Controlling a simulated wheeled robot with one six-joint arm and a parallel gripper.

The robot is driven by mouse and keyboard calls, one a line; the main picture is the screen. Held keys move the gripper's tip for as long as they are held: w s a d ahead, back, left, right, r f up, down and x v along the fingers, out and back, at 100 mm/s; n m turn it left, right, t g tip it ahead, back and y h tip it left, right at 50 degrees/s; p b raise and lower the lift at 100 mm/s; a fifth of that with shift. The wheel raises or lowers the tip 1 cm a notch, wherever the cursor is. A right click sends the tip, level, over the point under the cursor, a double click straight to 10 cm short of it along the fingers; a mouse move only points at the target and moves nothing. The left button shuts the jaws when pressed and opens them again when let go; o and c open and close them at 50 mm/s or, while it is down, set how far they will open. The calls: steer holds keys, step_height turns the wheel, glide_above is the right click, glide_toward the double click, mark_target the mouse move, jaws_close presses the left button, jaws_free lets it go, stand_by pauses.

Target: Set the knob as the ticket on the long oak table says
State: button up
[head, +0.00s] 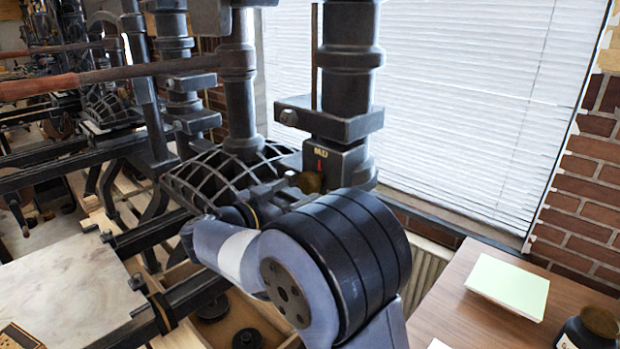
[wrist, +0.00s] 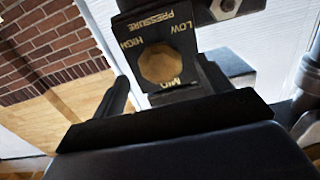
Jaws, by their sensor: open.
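The knob (wrist: 168,63) is a brass-coloured, many-sided piece on a dark press block in the wrist view. Around it the upside-down gold lettering reads LOW, PRESSURE, HIGH and MID. Which word the knob is set to is not clear. My gripper (wrist: 190,112) is open close in front of the knob, with nothing seen between its jaws. In the head view my wrist hides most of it. No ticket is readable in either view.
Iron presses with wooden-handled levers crowd the left. A ribbed dark cage (head: 215,175) stands beside my wrist. A brown wooden table (head: 455,300) at the right holds a pale green pad (head: 510,284) and a dark jar (head: 590,328). A blind-covered window and brick wall stand behind.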

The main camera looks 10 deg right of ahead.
mark_target(305, 187)
steer(key=p+x, duration=0.1)
steer(key=x, duration=0.4)
steer(key=shift+w+d, duration=0.1)
steer(key=shift+c, duration=0.5)
steer(key=c, duration=0.9)
steer(key=shift+o, duration=0.2)
